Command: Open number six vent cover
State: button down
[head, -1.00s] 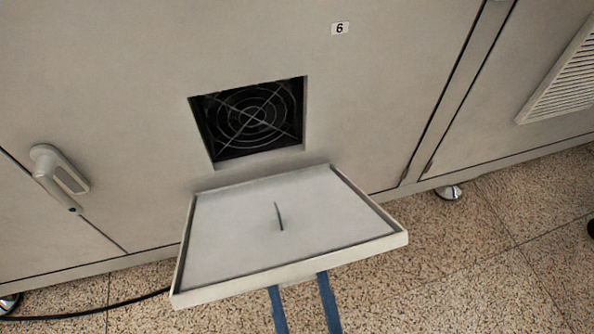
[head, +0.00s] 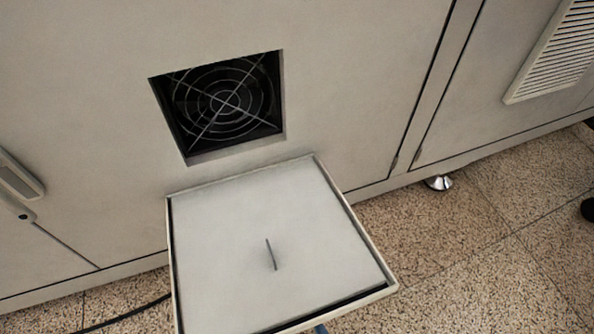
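The vent cover (head: 300,215) is swung down and out from the cabinet, its inner face up, with a short dark slit or mark near its middle. Above it, the square vent opening (head: 228,103) is uncovered and shows a round wire fan guard inside. The number six label is outside the current head view. My gripper is not visible. A small piece of blue shows below the cover's front edge, mostly hidden by the cover.
A louvred panel (head: 560,50) is on the cabinet at the upper right. A door handle (head: 20,180) is at the left edge. A cabinet foot (head: 438,183) stands on the speckled floor (head: 470,250). A black cable (head: 130,316) lies at lower left.

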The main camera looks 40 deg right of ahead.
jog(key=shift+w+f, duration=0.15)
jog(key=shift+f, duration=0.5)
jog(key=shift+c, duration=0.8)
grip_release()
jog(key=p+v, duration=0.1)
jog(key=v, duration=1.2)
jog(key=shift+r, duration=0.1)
